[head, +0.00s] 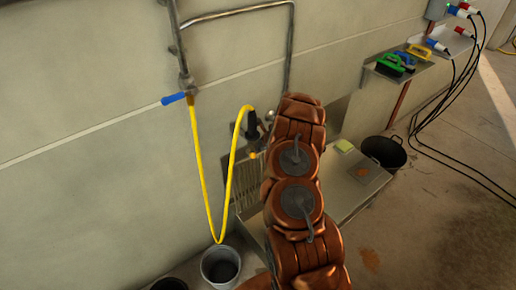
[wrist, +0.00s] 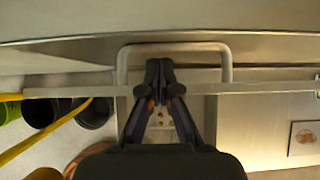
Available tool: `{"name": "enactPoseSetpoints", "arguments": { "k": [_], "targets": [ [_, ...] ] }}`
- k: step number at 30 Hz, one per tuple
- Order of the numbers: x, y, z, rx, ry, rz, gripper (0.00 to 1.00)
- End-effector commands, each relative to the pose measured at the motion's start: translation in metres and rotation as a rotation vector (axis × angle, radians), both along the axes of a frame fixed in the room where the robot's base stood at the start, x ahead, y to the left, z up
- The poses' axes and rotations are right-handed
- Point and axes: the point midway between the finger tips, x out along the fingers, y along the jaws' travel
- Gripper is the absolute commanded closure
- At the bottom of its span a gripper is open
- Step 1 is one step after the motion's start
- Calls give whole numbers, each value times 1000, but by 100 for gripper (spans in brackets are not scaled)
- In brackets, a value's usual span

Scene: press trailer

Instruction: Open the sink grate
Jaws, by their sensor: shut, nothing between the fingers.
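The sink grate (head: 246,187) shows in the head view as a slatted metal panel against the wall, just left of my arm, which hides part of it. In the wrist view a U-shaped metal bar (wrist: 190,47) and a long thin metal edge (wrist: 260,88) cross the picture. My gripper (wrist: 159,64) is shut and empty, with its fingertips inside the U-shaped bar's outline. I cannot tell whether they touch the bar. My gripper is hidden behind my arm in the head view.
A metal sink counter (head: 338,196) with a yellow sponge (head: 344,146) lies right of my arm. A yellow hose (head: 203,180) hangs at the left. Buckets stand on the floor, one grey (head: 221,266), one black (head: 384,153). A shelf (head: 400,68) holds brushes.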

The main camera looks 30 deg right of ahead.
Motion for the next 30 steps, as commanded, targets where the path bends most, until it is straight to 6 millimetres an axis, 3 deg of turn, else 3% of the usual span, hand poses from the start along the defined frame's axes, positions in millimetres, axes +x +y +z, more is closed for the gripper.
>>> {"name": "enactPoseSetpoints", "arguments": {
  "k": [30],
  "targets": [
    [-64, -1, 87, 2, 0, 1, 100]
  ]
}}
